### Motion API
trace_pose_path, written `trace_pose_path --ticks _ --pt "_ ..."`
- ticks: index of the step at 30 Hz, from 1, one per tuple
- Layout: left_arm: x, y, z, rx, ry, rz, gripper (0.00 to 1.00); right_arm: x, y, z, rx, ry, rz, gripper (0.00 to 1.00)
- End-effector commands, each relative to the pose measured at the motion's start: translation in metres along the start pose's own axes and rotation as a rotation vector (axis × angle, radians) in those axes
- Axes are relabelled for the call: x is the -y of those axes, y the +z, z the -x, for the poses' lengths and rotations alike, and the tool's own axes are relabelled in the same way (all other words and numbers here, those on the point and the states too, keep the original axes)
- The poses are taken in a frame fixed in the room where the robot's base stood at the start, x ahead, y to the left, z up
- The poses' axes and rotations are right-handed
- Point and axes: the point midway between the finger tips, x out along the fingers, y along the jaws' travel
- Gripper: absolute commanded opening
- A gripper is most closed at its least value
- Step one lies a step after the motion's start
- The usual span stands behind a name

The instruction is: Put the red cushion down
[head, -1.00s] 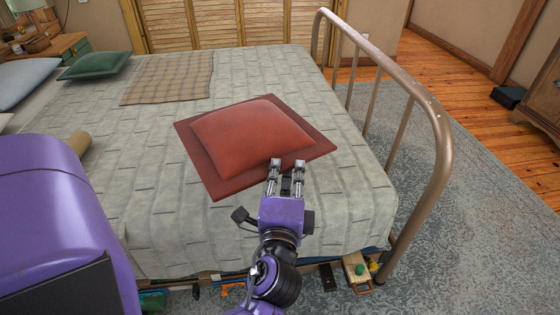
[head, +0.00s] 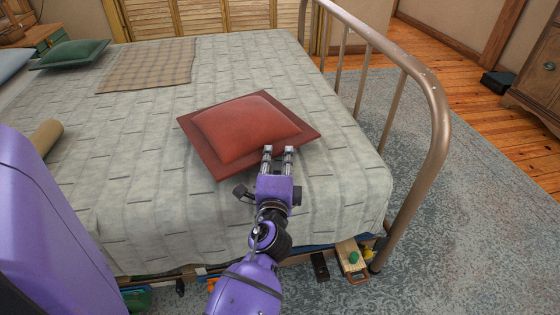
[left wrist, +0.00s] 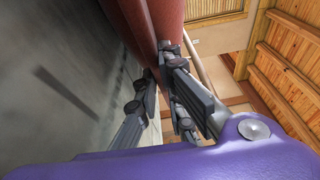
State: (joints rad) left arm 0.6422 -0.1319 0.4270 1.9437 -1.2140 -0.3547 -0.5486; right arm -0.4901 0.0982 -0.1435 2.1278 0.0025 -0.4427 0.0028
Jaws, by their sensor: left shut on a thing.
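The red cushion (head: 245,125) has a flat darker border and lies over the grey-green bedspread (head: 120,205), near the foot end of the bed. My left gripper (head: 278,152) is at the cushion's near edge, shut on its border. In the left wrist view the red cushion (left wrist: 155,22) runs down between the fingers (left wrist: 170,90), with the grey bedspread close along one side. Whether the whole underside of the cushion touches the bed cannot be told. My right gripper does not show.
A metal bed-end rail (head: 440,120) rises right of the cushion. A plaid blanket (head: 150,65), a green cushion (head: 70,54) and a tan roll (head: 47,136) lie on the bed. A wooden box (head: 350,258) with small things stands by the bed's near edge. Bedspread around the cushion is clear.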

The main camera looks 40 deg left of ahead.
Motion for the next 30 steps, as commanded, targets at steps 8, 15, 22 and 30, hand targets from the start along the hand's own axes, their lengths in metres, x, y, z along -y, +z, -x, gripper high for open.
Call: trace_pose_path --ticks 8,15,22,30 --pt "0.0018 -0.0005 -0.0002 -0.001 -0.006 -0.001 0.0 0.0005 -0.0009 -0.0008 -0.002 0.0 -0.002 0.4" --pt "-0.0016 -0.0003 0.0 0.0 -0.003 0.0 0.27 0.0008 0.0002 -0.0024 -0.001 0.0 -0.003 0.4" --pt "-0.0015 -0.0002 0.0 -0.001 -0.003 0.0 0.27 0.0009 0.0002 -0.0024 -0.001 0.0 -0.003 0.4" --pt "0.0019 0.0003 -0.0002 -0.001 -0.003 0.0 0.27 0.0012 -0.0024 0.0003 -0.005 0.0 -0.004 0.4"
